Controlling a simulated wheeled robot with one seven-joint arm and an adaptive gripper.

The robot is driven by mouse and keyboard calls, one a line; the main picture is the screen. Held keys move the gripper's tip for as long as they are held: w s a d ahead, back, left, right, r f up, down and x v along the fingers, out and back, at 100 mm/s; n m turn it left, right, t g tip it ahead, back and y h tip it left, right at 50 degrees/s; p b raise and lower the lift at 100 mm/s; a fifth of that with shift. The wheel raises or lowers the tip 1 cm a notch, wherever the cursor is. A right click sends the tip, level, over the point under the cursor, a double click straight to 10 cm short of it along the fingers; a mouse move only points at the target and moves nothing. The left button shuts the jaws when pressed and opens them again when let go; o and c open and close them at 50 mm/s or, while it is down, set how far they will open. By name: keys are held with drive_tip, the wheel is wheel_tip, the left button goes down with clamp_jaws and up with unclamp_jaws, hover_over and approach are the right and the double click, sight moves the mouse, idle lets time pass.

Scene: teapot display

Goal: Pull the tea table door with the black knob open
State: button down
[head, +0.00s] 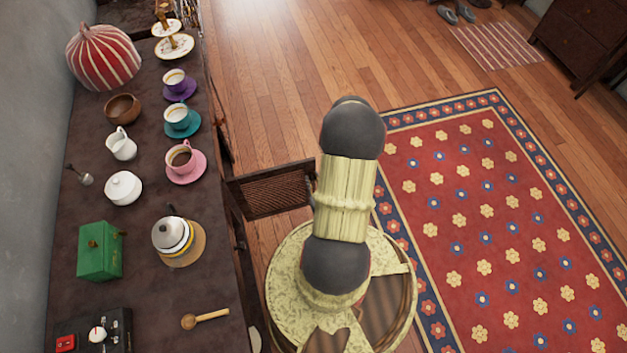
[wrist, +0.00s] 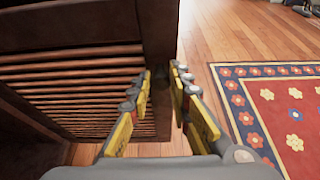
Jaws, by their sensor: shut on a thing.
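The tea table door (head: 268,190) is a dark slatted panel standing open, swung out from the table's right side over the wooden floor in the head view. In the wrist view the slatted door (wrist: 75,85) fills the left side, with its frame edge at the fingertips. My gripper (wrist: 164,76) has its yellow and grey fingers closed in at that edge, shut on the black knob. The knob itself is mostly hidden between the fingertips. In the head view my arm covers most of the gripper.
The tea table (head: 130,270) holds cups, a kettle (head: 172,236), a green box (head: 100,252) and a wooden spoon (head: 205,318). A red patterned rug (head: 480,230) lies to the right. The wooden floor (head: 300,90) beyond the door is clear.

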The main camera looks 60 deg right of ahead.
drive_tip(key=c, duration=1.9)
unclamp_jaws()
approach(310, 161)
drive_tip(key=shift+x, duration=2.75)
